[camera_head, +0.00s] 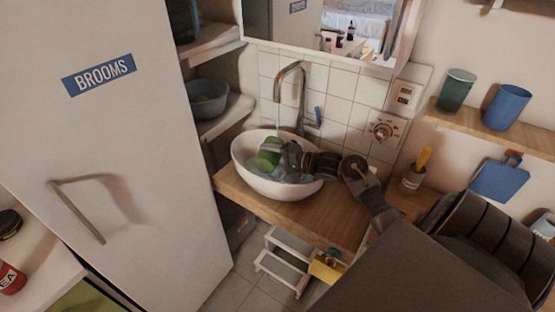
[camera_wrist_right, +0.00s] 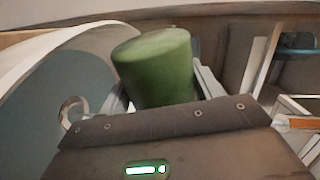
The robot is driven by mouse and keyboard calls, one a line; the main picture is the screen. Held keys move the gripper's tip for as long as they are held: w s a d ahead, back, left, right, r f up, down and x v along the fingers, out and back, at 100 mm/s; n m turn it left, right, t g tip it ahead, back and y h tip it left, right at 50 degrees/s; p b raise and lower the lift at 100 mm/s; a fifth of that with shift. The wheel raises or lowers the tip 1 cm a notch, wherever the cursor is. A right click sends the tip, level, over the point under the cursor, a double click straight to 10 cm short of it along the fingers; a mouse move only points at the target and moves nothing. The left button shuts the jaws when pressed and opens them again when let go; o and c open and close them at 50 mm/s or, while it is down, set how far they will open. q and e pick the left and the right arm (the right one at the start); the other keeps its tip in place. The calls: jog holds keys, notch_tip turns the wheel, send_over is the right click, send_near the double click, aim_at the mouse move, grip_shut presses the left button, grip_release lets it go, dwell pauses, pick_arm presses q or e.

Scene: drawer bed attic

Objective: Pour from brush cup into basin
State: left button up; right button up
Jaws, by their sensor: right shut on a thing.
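A green cup (camera_head: 267,158) is inside the outline of the white oval basin (camera_head: 262,186) in the head view, near its left inner side. My right gripper (camera_head: 282,156) is shut on this cup, reaching in from the right. In the wrist view the cup (camera_wrist_right: 155,68) sits between the two fingers (camera_wrist_right: 165,90), with a smooth, lighter green end towards the top. The cup looks tilted; its opening and any contents cannot be made out. The pale curved basin wall (camera_wrist_right: 60,75) shows at the left of the wrist view. My left gripper is out of view.
A chrome faucet (camera_head: 298,90) rises behind the basin on a wooden counter (camera_head: 335,218). A grey cup with a yellow-handled item (camera_head: 412,178) stands at right. A dark green cup (camera_head: 456,90) and blue cup (camera_head: 507,106) are on a shelf. A white step stool (camera_head: 284,262) is below.

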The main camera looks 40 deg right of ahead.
jog(key=shift+w+d+f+m+p, duration=0.15)
jog(key=shift+d+f+m+p, duration=0.15)
jog(key=shift+m+p, duration=0.95)
dwell(0.3)
